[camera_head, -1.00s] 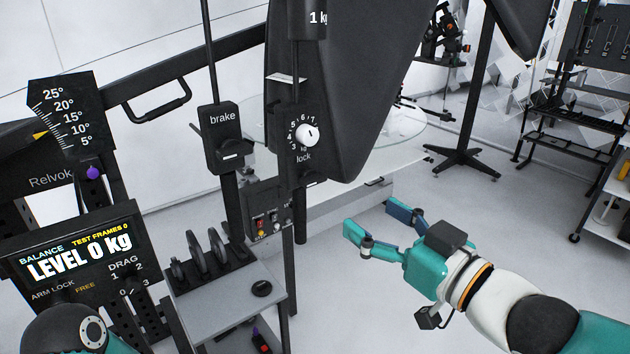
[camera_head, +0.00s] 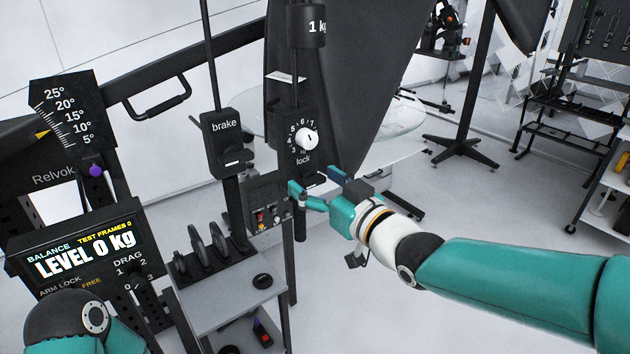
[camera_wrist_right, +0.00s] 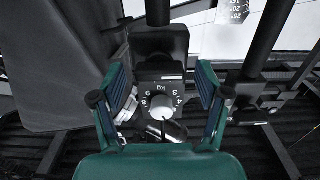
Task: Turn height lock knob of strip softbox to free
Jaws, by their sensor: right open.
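A white round lock knob (camera_head: 306,139) sits on a black box with a number dial, on an upright pole. It also shows in the right wrist view as a white knob (camera_wrist_right: 160,107), between and beyond the fingers. The dark softbox (camera_head: 365,85) hangs behind the pole; its dark side also shows in the wrist view (camera_wrist_right: 50,70). My right gripper (camera_head: 314,180) is open and empty, a little below the lock box and apart from the knob. In the wrist view its two fingers (camera_wrist_right: 162,75) stand either side of the knob. My left gripper is out of view.
A black brake box (camera_head: 223,143) stands left of the lock box. A small switch panel (camera_head: 268,203) sits just below, close to my right fingers. A screen (camera_head: 75,245) and a small grey table (camera_head: 230,300) stand at lower left. Floor at lower right is open.

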